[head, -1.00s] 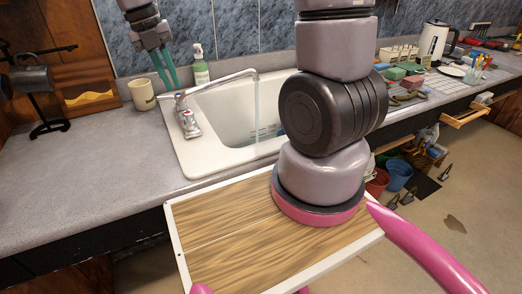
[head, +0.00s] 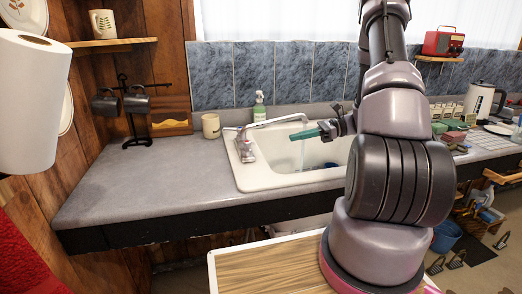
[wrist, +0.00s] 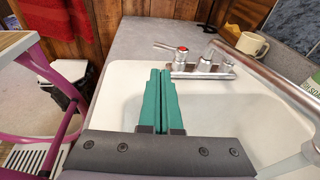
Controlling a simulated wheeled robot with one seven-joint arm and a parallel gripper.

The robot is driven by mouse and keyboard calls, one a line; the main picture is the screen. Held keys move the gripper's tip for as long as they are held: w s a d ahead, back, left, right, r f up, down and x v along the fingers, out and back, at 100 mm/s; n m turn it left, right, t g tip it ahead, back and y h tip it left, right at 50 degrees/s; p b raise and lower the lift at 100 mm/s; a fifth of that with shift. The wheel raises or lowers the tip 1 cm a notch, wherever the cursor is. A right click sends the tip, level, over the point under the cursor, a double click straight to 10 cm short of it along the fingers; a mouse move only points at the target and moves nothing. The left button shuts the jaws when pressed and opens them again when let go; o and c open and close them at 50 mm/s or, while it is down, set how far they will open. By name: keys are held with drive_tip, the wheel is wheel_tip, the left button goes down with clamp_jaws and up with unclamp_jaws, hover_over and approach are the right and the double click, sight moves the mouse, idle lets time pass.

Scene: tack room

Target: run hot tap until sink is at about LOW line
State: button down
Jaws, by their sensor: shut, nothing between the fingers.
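The white sink (head: 255,181) is set into the grey counter. Its chrome tap (head: 244,146) stands at the left end, with the spout (head: 275,122) reaching over the basin. A thin stream of water (head: 302,152) falls from the spout. In the wrist view, a tap handle with a red mark (wrist: 183,50) shows beyond my fingertips, with the spout (wrist: 268,76) to the right. My gripper (head: 293,137) is shut and empty, its teal fingers pointing left toward the tap, above the sink and apart from the handle. I cannot make out the LOW line or the water level.
A green soap bottle (head: 259,107) and a beige mug (head: 211,126) stand behind the sink. A mug rack (head: 133,110) is at the left. The counter (head: 150,185) between is clear. Blue things lie in the basin, partly hidden.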

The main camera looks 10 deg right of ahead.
sight(247, 147)
drive_tip(key=x, duration=1.3)
drive_tip(key=shift+w+a+f, duration=0.1)
drive_tip(key=shift+w+a, duration=0.05)
drive_tip(key=shift+a, duration=0.2)
